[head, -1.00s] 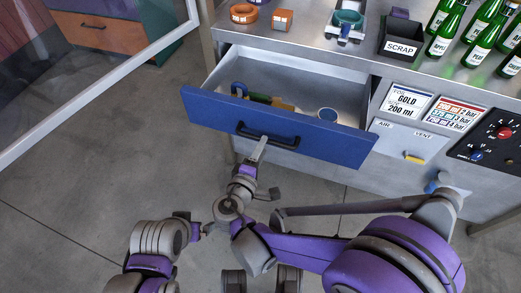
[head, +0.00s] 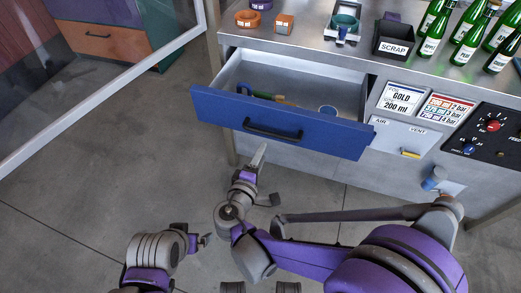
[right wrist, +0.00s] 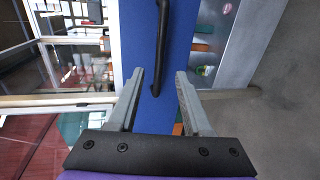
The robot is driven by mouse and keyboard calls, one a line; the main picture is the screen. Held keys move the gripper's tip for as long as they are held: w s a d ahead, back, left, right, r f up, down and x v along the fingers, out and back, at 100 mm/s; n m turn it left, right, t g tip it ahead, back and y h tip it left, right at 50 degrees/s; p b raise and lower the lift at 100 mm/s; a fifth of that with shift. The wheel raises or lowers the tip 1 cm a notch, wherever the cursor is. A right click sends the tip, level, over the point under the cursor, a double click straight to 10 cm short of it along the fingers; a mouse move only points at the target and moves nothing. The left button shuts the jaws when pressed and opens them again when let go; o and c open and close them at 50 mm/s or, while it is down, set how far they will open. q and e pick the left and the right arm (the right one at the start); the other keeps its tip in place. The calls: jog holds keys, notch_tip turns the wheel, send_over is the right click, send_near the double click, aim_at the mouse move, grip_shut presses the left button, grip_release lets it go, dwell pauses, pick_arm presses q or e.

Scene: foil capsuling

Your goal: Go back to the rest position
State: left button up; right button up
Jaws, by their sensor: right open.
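My right gripper (head: 260,157) is just in front of the blue drawer (head: 225,117), below its dark handle (head: 272,131), and apart from it. In the right wrist view the gripper (right wrist: 160,74) has its two fingers spread with nothing between them. The handle (right wrist: 162,45) shows beyond the fingertips against the blue drawer front. The drawer is pulled open. My left arm's end (head: 204,240) is low over the floor, and its finger state is unclear.
A framed glass panel (head: 120,82) stands left.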

jog(key=shift+d, duration=0.1)
jog(key=s+d+r+m+g+p, duration=0.2)
jog(key=s+d+m+g+p, duration=0.1)
jog(key=d, duration=0.4)
jog(key=s+d+r+m+g+p, duration=0.1)
jog(key=s+d+m+g+p, duration=0.2)
jog(key=d, duration=0.5)
jog(key=s+d+r+m+g+y+p, duration=0.1)
jog(key=s+r+m+y+p, duration=0.1)
jog(key=s, duration=0.4)
jog(key=s+d+r+m+g+y+p, duration=0.1)
jog(key=s+r+m+g+y+p, duration=0.1)
jog(key=s+m, duration=0.4)
jog(key=shift+s+d+r+y+p, duration=0.25)
jog(key=shift+s+r+y+p, duration=0.15)
jog(key=shift+s+r+p, duration=0.45)
